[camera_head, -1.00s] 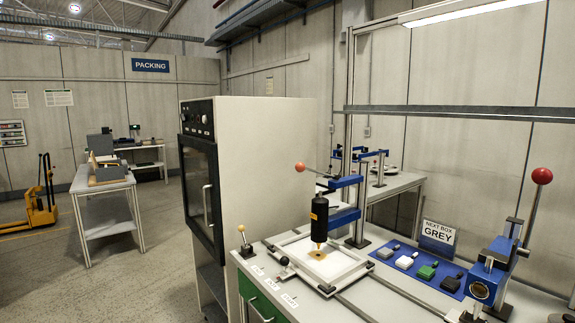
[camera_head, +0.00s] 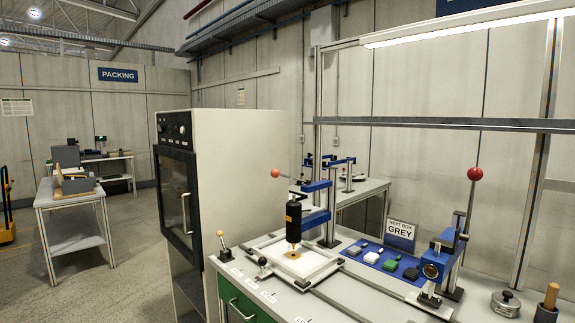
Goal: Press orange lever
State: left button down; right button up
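A second blue press (camera_head: 437,262) to the right has an upright lever with a red ball (camera_head: 475,173). A small lever with a yellow-orange knob (camera_head: 220,234) stands at the bench's left corner. Neither of my grippers is in view.
A blue mat (camera_head: 352,250) holds several small coloured blocks beside a "NEXT BOX GREY" sign (camera_head: 400,231). A round metal pot (camera_head: 506,303) stands at the bench's right. A tall cabinet (camera_head: 235,190) stands left of the bench. Open floor lies further left.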

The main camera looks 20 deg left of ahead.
aim_at(275, 174)
jog(key=z, duration=0.15)
jog(key=i, duration=1.05)
jog(key=u, duration=0.2)
